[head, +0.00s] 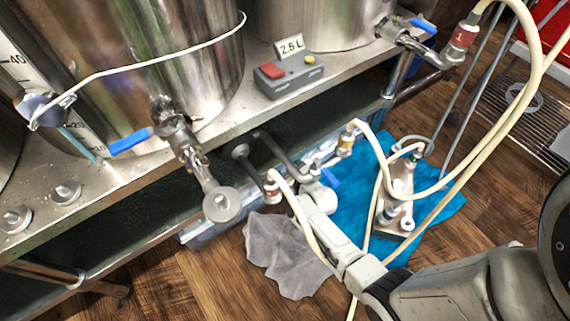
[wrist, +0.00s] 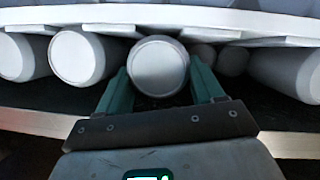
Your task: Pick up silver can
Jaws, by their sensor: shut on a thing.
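The silver can (wrist: 158,64) shows its round pale end in the wrist view, lying end-on among similar cylinders. The two green fingers of my gripper (wrist: 160,72) stand on its left and right sides and are shut on it. The rear of the can is hidden in the dark. In the head view my arm reaches from the lower right toward the shelf under the steel bench. I cannot make out the can there.
Pale cylinders lie left (wrist: 78,56) and right (wrist: 290,72) of the held can. A pale ledge (wrist: 230,20) runs close above. In the head view, hoses (head: 545,65), a steel bench (head: 140,180), a blue cloth (head: 440,205) and a grey cloth (head: 290,260) surround my arm.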

